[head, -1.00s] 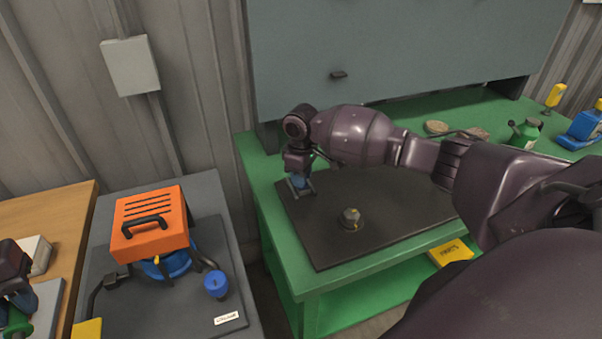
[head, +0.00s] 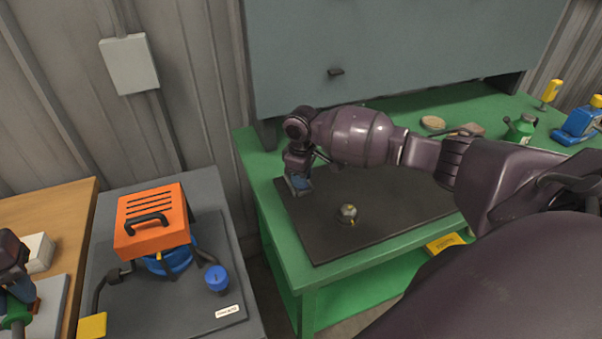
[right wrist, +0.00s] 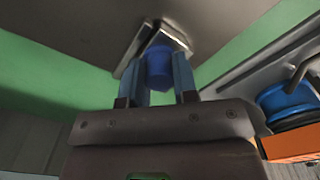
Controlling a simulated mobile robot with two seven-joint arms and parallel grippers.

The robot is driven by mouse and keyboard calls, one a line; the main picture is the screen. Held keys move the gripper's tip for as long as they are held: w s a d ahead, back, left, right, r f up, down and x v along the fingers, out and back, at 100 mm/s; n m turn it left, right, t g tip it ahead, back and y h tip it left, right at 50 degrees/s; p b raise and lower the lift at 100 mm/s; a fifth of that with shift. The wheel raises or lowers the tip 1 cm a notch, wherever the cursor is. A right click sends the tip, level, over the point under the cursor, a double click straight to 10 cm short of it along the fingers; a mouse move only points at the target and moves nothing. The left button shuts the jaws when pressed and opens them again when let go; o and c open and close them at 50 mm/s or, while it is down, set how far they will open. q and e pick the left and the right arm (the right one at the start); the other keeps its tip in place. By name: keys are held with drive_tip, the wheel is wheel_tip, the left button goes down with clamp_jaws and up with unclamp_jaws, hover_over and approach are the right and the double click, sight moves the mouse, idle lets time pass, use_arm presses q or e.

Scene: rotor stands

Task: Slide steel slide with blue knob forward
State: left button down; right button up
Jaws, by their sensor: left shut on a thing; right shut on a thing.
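The steel slide (right wrist: 146,40) shows in the right wrist view as a pale metal piece with raised edges on the dark board. Its blue knob (right wrist: 159,66) is between the fingers of my right gripper (right wrist: 160,85), which is shut on it. In the head view my right gripper (head: 300,186) points down at the far left part of the board and mostly hides the slide and knob. My left gripper (head: 20,296) is at the left edge of the head view, shut on what looks like a green-handled thing (head: 14,319), partly cut off.
The dark board (head: 390,218) lies on a green bench (head: 290,262) and carries a metal nut-like part (head: 348,213). A grey table (head: 182,318) on the left holds an orange cover (head: 150,232) and a blue knob on a pipe (head: 216,278). A gap separates the tables.

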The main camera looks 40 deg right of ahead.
use_arm(q)
drive_tip(key=shift+r+p, duration=0.55)
drive_tip(key=shift+r, duration=0.1)
use_arm(e)
drive_tip(key=shift+s+a+r, duration=0.1)
drive_tip(key=shift+s, duration=0.3)
drive_tip(key=o, duration=0.8)
use_arm(q)
wheel_tip(320, 180, up, 3)
drive_tip(key=p, duration=0.3)
use_arm(e)
wheel_tip(320, 180, up, 2)
drive_tip(key=shift+s+r, duration=0.1)
drive_tip(key=shift+r, duration=0.1)
use_arm(q)
drive_tip(key=shift+r+p, duration=0.35)
drive_tip(key=shift+p, duration=0.15)
use_arm(e)
drive_tip(key=shift+r, duration=2.25)
